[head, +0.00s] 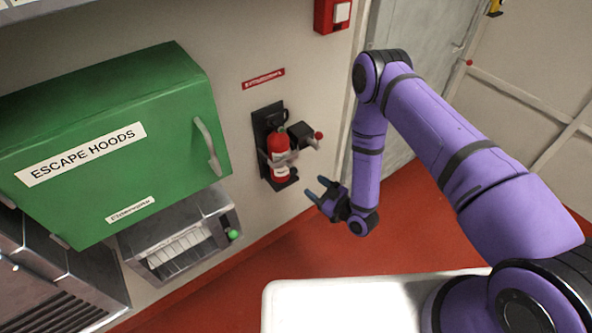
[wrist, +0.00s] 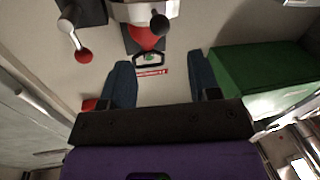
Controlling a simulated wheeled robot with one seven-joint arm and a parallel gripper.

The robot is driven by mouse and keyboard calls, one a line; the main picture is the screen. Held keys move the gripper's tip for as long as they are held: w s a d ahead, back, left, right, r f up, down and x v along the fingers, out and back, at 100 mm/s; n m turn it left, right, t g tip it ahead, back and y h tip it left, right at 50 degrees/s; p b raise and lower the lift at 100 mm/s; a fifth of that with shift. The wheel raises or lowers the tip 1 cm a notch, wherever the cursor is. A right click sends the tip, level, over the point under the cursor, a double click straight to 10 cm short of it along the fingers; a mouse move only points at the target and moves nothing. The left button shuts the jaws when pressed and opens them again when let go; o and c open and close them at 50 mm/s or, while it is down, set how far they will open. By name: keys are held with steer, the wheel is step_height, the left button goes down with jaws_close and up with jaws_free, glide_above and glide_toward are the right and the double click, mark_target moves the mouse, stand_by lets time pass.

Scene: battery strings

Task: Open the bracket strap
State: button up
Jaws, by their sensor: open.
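A red fire extinguisher (head: 281,146) stands upright in a black wall bracket (head: 261,128). A grey metal strap (head: 286,160) crosses the front of the extinguisher; I cannot tell how its end is fastened. To its right a dark block holds a short lever with a red knob (head: 318,135). In the wrist view the metal strap (wrist: 145,10) shows at the top edge, and the red-knobbed lever (wrist: 84,55) is at the upper left. My gripper (head: 316,187) is open and empty, below and right of the extinguisher, apart from the bracket. Its blue fingers also show in the wrist view (wrist: 162,78).
A green escape-hoods cabinet (head: 110,130) with a grey handle is on the wall at left. A metal box with a green knob (head: 234,235) sits below it. A white surface (head: 330,305) is in front. A red alarm box (head: 332,14) is above. Red floor is open below the bracket.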

mark_target(293, 170)
steer(key=x, duration=1)
steer(key=shift+w+a, duration=0.1)
steer(key=shift+c, duration=0.4)
jaws_close()
